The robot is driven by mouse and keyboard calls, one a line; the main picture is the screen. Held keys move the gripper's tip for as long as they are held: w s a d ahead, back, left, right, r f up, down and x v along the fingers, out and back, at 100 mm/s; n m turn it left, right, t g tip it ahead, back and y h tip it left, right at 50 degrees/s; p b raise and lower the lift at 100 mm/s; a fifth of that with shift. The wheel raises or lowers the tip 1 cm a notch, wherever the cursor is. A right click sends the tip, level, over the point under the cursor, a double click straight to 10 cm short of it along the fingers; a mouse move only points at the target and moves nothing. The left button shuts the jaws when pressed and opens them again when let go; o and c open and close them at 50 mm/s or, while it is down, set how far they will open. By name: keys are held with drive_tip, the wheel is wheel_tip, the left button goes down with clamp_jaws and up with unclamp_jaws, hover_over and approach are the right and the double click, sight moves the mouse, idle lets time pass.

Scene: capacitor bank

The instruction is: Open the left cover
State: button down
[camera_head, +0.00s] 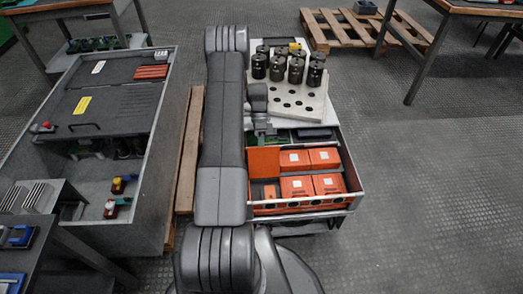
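A grey cabinet (159,140) stands on the left. Dark flat covers lie across its top: one (120,103) with a yellow label and a thin handle (85,127) at its near edge, and a farther panel (118,72) with a white label. Both look flat and closed; I cannot tell which is the left cover. The cabinet's near part is open and shows components inside. My gripper (263,130) is right of the cabinet, beyond the far edge of a drawer, well apart from the covers. It is small and partly hidden by my arm, so its fingers are unclear.
A drawer (352,181) with orange boxes (297,187) is right of my arm. Behind it, a pale perforated plate (312,107) holds several dark cylinders. Wooden pallets (188,150) lie beside the cabinet and at the back (345,27). The floor at right is clear.

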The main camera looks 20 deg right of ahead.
drive_tip(key=shift+w+f, duration=0.15)
drive_tip(key=shift+f, duration=0.2)
drive_tip(key=c, duration=1.6)
unclamp_jaws()
drive_tip(key=shift+w+f, duration=0.1)
drive_tip(key=shift+o, duration=0.3)
drive_tip(key=shift+d, duration=0.1)
drive_tip(key=shift+r, duration=0.25)
drive_tip(key=shift+w+r, duration=0.2)
drive_tip(key=p+v, duration=0.2)
drive_tip(key=v, duration=1.1)
drive_tip(key=shift+p, duration=0.35)
drive_tip(key=b+x, duration=0.2)
drive_tip(key=x, duration=1.1)
drive_tip(key=shift+s+f, duration=0.2)
drive_tip(key=shift+s, duration=0.05)
